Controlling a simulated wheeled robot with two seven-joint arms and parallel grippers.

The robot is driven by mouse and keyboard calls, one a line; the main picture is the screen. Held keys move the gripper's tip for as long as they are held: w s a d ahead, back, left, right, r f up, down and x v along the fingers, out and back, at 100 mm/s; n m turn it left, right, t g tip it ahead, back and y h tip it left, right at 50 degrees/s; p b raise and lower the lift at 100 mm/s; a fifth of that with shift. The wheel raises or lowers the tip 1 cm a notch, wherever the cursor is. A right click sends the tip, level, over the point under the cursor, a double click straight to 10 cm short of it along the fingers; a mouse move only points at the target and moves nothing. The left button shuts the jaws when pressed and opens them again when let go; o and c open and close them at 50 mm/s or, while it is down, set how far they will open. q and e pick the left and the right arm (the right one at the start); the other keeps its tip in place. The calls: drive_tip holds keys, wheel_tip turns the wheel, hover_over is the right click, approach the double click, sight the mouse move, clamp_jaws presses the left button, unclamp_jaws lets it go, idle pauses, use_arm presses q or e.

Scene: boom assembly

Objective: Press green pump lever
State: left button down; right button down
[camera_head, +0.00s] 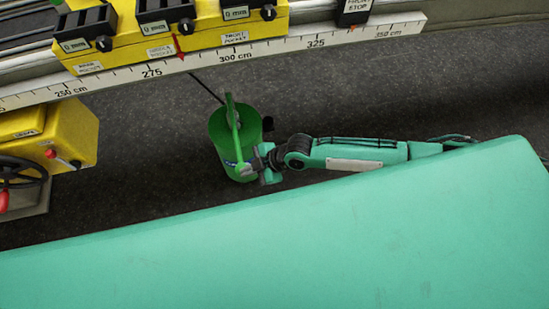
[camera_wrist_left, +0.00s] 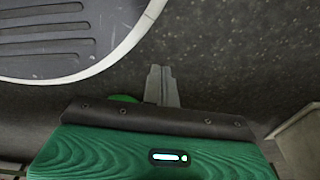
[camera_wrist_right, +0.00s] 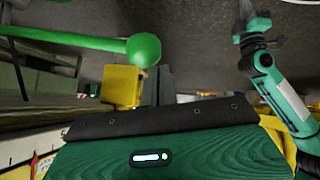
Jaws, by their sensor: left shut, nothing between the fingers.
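The green pump (camera_head: 222,135) is a round green body on the dark floor in the head view. Its lever (camera_head: 235,118) lies across the top. In the right wrist view the lever is a green bar with a round knob (camera_wrist_right: 143,50), just above and left of the fingertips. My right gripper (camera_head: 264,163) is beside the lever's near end; whether it touches is unclear. Its fingers look shut and empty in the right wrist view (camera_wrist_right: 158,84). My left gripper (camera_wrist_left: 162,86) is shut and empty over dark floor, outside the head view. A green part (camera_wrist_left: 124,98) shows behind it.
A long measuring rail (camera_head: 205,62) with yellow blocks (camera_head: 150,32) runs along the back. A yellow machine (camera_head: 62,140) with a handwheel stands at left. A grey ribbed plate (camera_wrist_left: 70,35) shows in the left wrist view.

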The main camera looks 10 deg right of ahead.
use_arm(q)
drive_tip(key=shift+w+d+r+b, duration=0.15)
drive_tip(key=shift+w+r+b, duration=0.2)
drive_tip(key=shift+w+r, duration=0.1)
use_arm(e)
drive_tip(key=v, duration=1)
drive_tip(key=shift+r, duration=0.3)
use_arm(q)
drive_tip(key=shift+s, duration=0.15)
use_arm(e)
drive_tip(key=shift+a, duration=0.1)
